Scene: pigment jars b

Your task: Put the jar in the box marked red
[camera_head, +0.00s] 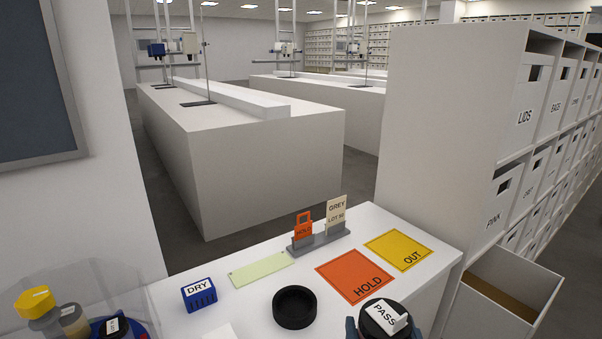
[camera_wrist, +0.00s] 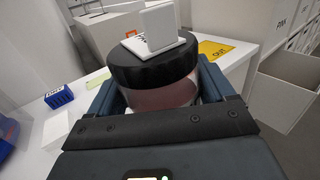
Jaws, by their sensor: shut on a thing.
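A jar (camera_head: 371,312) with a black lid and a white PASS tag on top is at the bottom of the head view. In the wrist view the jar (camera_wrist: 152,93) has clear walls with pinkish contents. My gripper (camera_wrist: 165,100) is shut on it, one blue finger on each side, and it looks upright. The jar's base is hidden. In the head view the jar is near the front of the white table, below the HOLD mat. No box that reads red can be made out; a pulled-out box (camera_head: 482,313) at the right shows no readable label.
The white table (camera_head: 232,300) bears an orange HOLD mat (camera_head: 338,268), a yellow OUT mat (camera_head: 390,243), a black ring (camera_head: 294,321), a blue DRY block (camera_head: 199,295) and a tag stand (camera_head: 318,240). A shelf (camera_head: 450,120) of labelled boxes, including LIDS and PINK, stands right.

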